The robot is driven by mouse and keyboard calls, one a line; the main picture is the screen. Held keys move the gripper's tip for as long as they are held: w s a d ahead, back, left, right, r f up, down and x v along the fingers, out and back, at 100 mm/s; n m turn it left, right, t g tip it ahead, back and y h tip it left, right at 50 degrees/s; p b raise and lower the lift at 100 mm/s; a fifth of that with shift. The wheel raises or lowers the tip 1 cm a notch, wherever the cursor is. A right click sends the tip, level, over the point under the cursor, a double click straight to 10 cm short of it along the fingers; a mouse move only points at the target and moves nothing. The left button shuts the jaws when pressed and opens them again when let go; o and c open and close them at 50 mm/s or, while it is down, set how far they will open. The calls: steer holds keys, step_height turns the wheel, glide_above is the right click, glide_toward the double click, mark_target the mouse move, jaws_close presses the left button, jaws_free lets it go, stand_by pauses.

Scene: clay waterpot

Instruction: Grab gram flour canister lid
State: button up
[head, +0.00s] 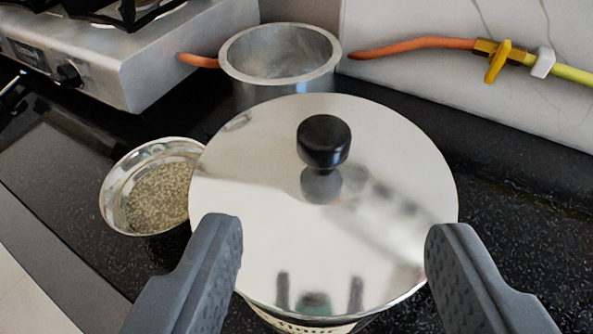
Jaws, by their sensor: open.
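A round, shiny steel lid (270,190) with a black knob (323,141) lies flat in the middle of the view. It covers a vessel (300,325), of which only a patterned strip shows under the lid's near edge. I cannot tell from any label that this is the gram flour canister. My gripper (335,232) is open, with one grey finger at each side of the lid's near half. The knob stands farther off, beyond and between the fingertips. Nothing is held between them.
A steel bowl of greenish grains (150,185) stands close to the lid's left. An open metal pot (280,62) stands right behind it. A gas stove (150,55) is at the back left. An orange hose with a yellow valve (497,58) runs before the wall. Black counter (530,240) is clear at right.

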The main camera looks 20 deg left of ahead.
mark_target(322, 141)
steer(key=x, duration=0.5)
steer(key=shift+w+f, duration=0.15)
steer(key=shift+f, duration=0.05)
steer(key=shift+a+r+b+x, duration=0.1)
steer(key=shift+b+x, duration=0.1)
steer(key=shift+x, duration=1.15)
steer(key=shift+a+r+b+x, duration=0.1)
steer(key=shift+b+x, duration=0.1)
steer(key=shift+x, duration=1.15)
steer(key=c, duration=1.1)
